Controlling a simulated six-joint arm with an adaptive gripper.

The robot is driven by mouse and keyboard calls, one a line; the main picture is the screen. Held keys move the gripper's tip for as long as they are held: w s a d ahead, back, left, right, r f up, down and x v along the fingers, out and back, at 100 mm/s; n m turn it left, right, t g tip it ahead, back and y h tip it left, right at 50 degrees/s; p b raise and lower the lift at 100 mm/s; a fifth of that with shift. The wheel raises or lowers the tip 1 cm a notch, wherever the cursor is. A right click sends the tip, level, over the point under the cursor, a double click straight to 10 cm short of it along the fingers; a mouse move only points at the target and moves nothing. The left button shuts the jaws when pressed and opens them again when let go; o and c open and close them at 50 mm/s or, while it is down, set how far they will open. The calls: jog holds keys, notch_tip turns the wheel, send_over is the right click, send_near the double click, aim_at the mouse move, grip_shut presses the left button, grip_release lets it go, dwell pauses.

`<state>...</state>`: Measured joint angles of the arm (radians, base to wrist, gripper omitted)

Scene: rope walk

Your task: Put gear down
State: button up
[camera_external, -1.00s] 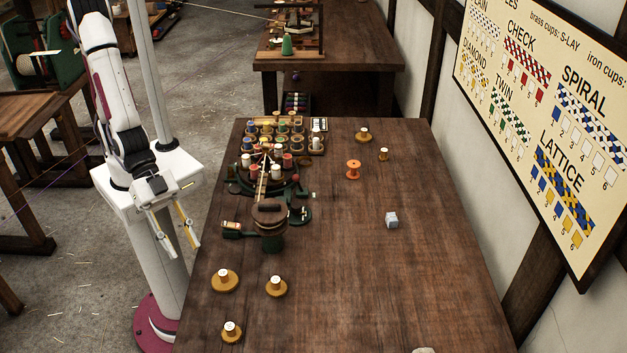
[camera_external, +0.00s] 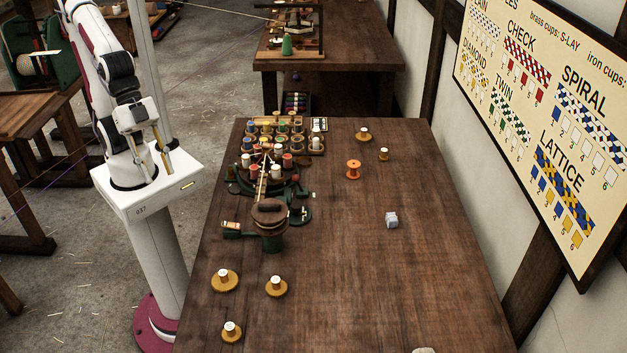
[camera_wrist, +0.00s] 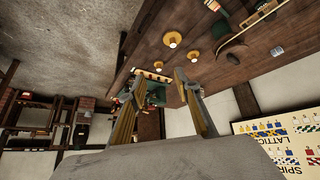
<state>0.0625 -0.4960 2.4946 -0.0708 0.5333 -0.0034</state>
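My gripper (camera_external: 154,164) hangs over the white top of my pedestal, left of the table and well apart from it. In the wrist view its two fingers (camera_wrist: 159,77) are spread, with nothing visibly held between them. No loose gear can be made out for certain. A round dark-and-green device (camera_external: 269,216) stands at the table's left side. Yellow-brown discs with white-topped spools stand on the table, such as the front left disc (camera_external: 225,283), the disc beside it (camera_external: 277,288) and the front disc (camera_external: 230,334). They are out of my gripper's reach at this pose.
A rack of coloured spools (camera_external: 284,127) stands at the table's back left. A pattern board (camera_external: 545,130) hangs on the right wall.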

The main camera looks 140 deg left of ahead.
jog(key=s+a+r+g, duration=0.1)
jog(key=s+a, duration=0.2)
jog(key=s, duration=0.6)
jog(key=shift+s+r+y, duration=0.25)
jog(key=shift+s+y, duration=0.1)
jog(key=shift+y, duration=0.05)
jog(key=shift+o, duration=0.6)
